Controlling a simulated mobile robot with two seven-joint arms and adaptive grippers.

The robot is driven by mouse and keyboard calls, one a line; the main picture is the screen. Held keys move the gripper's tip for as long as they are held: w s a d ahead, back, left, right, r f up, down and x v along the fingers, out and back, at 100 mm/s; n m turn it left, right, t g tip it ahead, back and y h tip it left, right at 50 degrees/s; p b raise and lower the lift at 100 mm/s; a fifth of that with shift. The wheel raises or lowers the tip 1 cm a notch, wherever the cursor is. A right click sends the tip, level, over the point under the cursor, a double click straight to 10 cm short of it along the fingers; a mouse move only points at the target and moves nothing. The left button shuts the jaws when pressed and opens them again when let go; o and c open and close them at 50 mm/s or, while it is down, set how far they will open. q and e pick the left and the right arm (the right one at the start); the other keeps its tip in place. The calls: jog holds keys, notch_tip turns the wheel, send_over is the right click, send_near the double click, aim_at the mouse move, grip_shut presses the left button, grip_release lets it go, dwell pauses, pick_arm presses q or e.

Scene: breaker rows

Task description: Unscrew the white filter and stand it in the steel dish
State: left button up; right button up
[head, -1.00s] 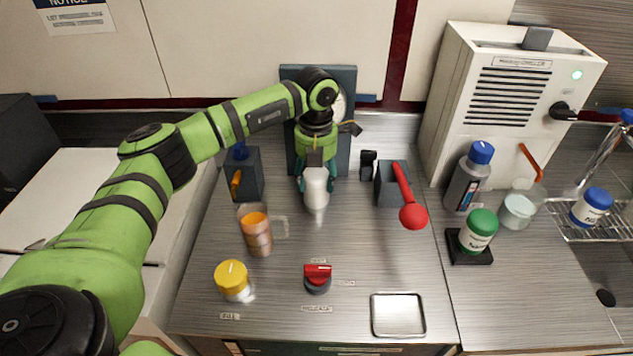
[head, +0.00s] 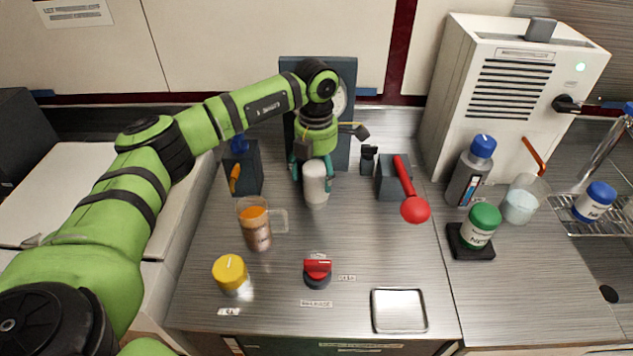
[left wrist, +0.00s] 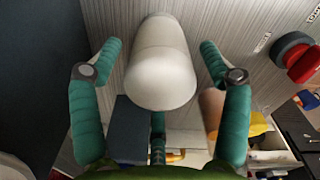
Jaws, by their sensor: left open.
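The white filter (head: 316,186) is an upright white cylinder in front of the dark panel at the back of the counter. Its upper part is partly hidden by my gripper, and I cannot tell how it is held there. My left gripper (head: 312,173) is above it with its teal fingers spread on either side. In the left wrist view the filter (left wrist: 161,75) lies between the open fingers, with gaps visible on both sides. The steel dish (head: 398,311) is a shallow, empty square tray at the front right of the counter. My right gripper is not in view.
A clear jug (head: 257,228) with orange-brown contents and a yellow-capped jar (head: 231,274) stand left. A red knob (head: 317,271) is in front. A red-handled lever (head: 412,202) stands right of the filter. The counter between knob and lever is clear.

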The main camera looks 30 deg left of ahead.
pick_arm(q)
jog(key=m+b, duration=0.1)
jog(key=m, duration=0.9)
jog(key=shift+m+b, duration=0.4)
jog(key=shift+m, duration=1.2)
jog(key=c, duration=1.1)
jog(key=n, duration=0.4)
jog(key=shift+r+p, duration=0.15)
jog(key=shift+p, duration=0.15)
jog(key=shift+r+p, duration=0.35)
jog(key=shift+r, duration=0.15)
jog(key=shift+r+p, duration=1.25)
jog(key=shift+r, duration=0.7)
